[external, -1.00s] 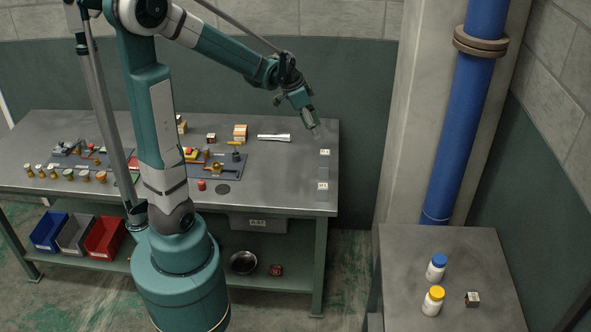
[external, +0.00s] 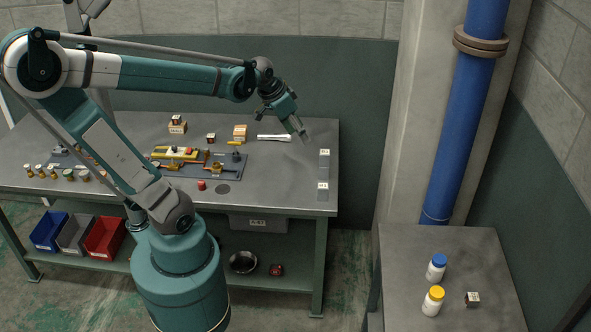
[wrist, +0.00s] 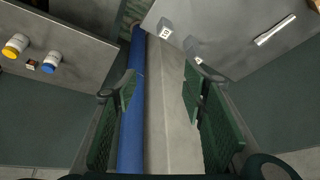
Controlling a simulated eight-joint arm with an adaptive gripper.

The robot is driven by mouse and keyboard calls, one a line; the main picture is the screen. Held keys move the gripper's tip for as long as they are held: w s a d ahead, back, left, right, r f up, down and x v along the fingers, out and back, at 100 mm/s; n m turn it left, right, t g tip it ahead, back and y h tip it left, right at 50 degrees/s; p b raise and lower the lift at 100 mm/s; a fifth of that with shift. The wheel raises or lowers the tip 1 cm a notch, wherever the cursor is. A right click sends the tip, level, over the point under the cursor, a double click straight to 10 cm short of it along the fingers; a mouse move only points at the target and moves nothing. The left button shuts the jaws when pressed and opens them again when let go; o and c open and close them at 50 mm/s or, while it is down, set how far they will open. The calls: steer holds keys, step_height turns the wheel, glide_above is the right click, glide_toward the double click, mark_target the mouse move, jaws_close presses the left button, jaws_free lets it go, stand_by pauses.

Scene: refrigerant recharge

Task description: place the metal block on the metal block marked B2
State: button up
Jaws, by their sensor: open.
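Two grey metal blocks with small white labels stand on the workbench's right side: a far one (external: 323,160) and a near one (external: 322,192). The label lettering is too small for me to tell which is B2. Light labelled block faces also show at the bench edge in the wrist view, one of them clearly (wrist: 166,33). My gripper (external: 301,131) is above the bench's far right part, to the left of and behind the far block. Its fingers are apart and empty in the wrist view (wrist: 160,95), with the blue pipe and pillar beyond them.
A side table (external: 450,250) at lower right holds a blue-capped bottle (external: 436,267), a yellow-capped bottle (external: 433,301) and a small dark labelled cube (external: 472,299). A white tool (external: 274,138) lies on the bench left of my gripper. A blue pipe (external: 465,120) and pillar stand right of the bench.

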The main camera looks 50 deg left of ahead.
steer(key=s+d+n+t, duration=0.1)
steer(key=s+d+n, duration=0.1)
steer(key=s, duration=0.7)
steer(key=shift+s+d+r+n+t, duration=0.2)
steer(key=shift+s+d+n+t, duration=0.1)
steer(key=shift+s+d, duration=0.15)
steer(key=shift+f, duration=0.15)
step_height(320, 180, down, 9)
steer(key=b, duration=0.9)
steer(key=shift+r, duration=0.2)
stand_by(0.6)
